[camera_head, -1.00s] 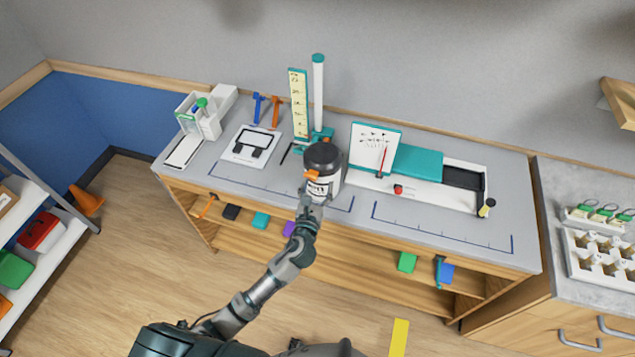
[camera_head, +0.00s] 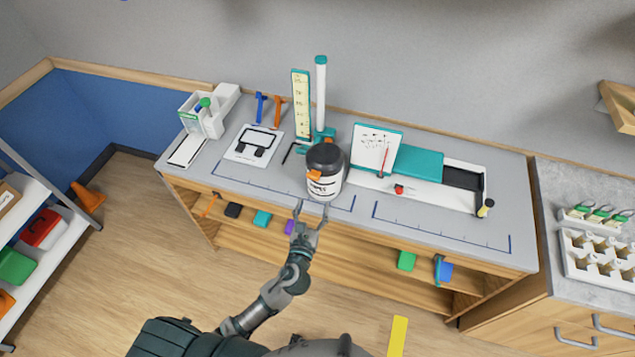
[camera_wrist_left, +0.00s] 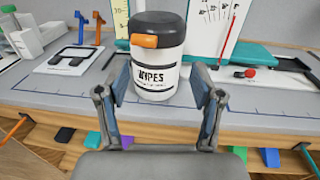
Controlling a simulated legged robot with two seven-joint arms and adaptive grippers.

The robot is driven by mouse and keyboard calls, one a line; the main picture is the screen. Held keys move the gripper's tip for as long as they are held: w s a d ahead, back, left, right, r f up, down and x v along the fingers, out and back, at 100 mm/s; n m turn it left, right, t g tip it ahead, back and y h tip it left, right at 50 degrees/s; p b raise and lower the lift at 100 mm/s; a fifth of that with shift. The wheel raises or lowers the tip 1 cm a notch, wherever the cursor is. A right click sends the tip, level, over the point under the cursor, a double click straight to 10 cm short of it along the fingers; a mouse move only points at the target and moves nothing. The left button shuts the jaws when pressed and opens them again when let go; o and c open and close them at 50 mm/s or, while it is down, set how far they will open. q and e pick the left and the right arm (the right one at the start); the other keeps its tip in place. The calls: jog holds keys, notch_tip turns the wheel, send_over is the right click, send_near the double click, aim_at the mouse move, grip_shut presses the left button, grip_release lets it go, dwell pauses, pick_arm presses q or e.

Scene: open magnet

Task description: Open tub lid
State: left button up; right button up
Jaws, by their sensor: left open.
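The tub (camera_head: 325,184) is a white cylinder labelled "WIPES" with a black lid (camera_head: 324,157) and an orange tab (camera_head: 313,174) on the front. It stands upright near the front edge of the bench, and its lid is closed. My left gripper (camera_head: 312,207) is open and empty, just in front of the tub and low by the bench edge. In the left wrist view, its two fingers (camera_wrist_left: 159,88) are spread with the tub (camera_wrist_left: 157,75) beyond and between them, the orange tab (camera_wrist_left: 144,41) facing me. My right gripper is not in view.
A teal stand with a ruler (camera_head: 302,105) and a white post (camera_head: 320,95) rises behind the tub. A clipboard-like panel (camera_head: 253,145) lies left. The bench front right is clear.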

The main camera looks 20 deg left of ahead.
pick_arm(q)
jog(key=s+d, duration=0.1)
jog(key=s, duration=2.2)
jog(key=shift+d+p, duration=0.25)
jog(key=shift+p, duration=0.15)
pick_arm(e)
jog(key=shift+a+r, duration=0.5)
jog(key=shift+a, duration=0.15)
